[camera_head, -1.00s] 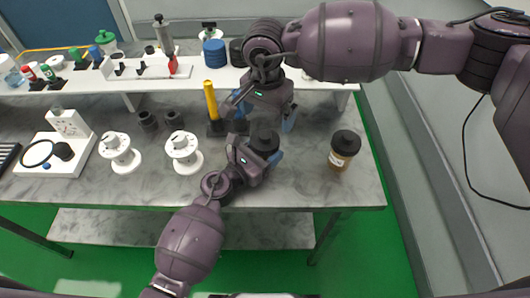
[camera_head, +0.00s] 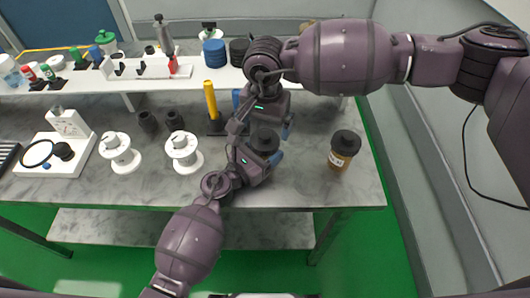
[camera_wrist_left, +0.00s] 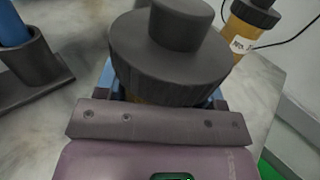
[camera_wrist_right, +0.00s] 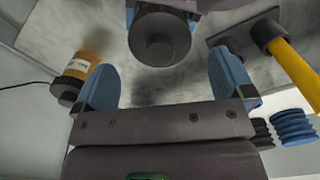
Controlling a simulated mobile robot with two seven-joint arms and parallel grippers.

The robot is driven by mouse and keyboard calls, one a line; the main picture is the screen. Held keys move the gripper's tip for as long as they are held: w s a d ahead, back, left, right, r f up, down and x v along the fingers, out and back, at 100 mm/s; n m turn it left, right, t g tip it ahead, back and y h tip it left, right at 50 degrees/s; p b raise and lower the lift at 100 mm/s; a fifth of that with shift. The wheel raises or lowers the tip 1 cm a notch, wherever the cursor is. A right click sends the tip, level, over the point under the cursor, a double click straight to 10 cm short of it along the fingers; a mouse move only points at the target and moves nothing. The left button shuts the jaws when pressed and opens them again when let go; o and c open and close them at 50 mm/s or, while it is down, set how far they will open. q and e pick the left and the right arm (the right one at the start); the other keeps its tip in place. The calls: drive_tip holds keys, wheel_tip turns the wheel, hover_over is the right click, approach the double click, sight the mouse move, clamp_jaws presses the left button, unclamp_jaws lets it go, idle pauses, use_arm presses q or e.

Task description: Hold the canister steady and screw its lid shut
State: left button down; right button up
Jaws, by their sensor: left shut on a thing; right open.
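The amber canister (camera_wrist_left: 134,98) is mostly hidden under its wide dark lid (camera_wrist_left: 172,62), which has a round knob on top. My left gripper (camera_head: 265,158) is shut around the canister, upright near the front right of the bench. The lid sits on the canister; how tightly cannot be seen. My right gripper (camera_head: 263,116) is open, just behind and above the lid. In the right wrist view its blue fingers stand apart and empty, with the lid (camera_wrist_right: 160,40) beyond them.
A second amber jar with a black lid (camera_head: 344,146) stands to the right. A yellow-handled tool in a dark stand (camera_head: 211,100) is to the left, with white spools (camera_head: 182,150) beyond. A raised white shelf (camera_head: 190,78) runs along the back. Bare bench lies between the two jars.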

sight(265, 134)
drive_tip(key=shift+f, duration=2.5)
drive_tip(key=c, duration=1)
drive_tip(key=shift+o, duration=0.2)
drive_tip(key=m, duration=0.6)
drive_tip(key=shift+m, duration=0.3)
drive_tip(key=m, duration=0.6)
drive_tip(key=shift+m, duration=0.3)
drive_tip(key=o, duration=1)
